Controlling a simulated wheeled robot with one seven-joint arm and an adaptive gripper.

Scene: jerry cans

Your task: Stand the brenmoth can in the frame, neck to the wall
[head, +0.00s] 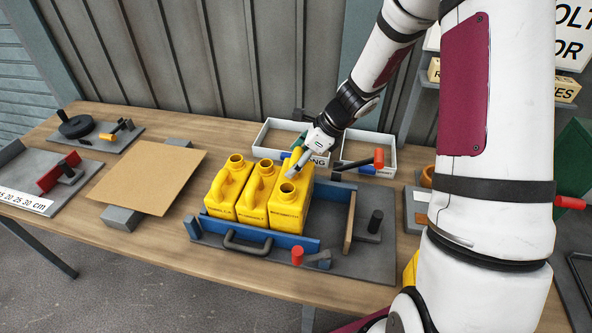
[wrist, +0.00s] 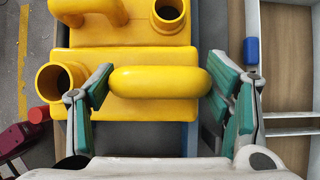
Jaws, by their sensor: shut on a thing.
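Three yellow cans stand side by side in a blue-railed frame (head: 228,228). My gripper (head: 296,168) is shut on the handle of the rightmost can (head: 290,213); in the wrist view a finger is at each end of that handle (wrist: 160,82). This can's neck (head: 288,190) is on the near side, away from the wall. The left can (head: 222,204) and middle can (head: 252,207) have their necks on the wall side. The labels are too small to read, so I cannot tell which is brenmoth. Whether the held can touches the base is unclear.
A wooden end plate (head: 349,222) stands at the frame's right, beside a black knob (head: 375,221). A red-tipped clamp (head: 297,256) is at the front. White trays (head: 368,152) lie behind. A brown board (head: 148,178) is at left. Another yellow thing (head: 410,268) is mostly hidden by my arm.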

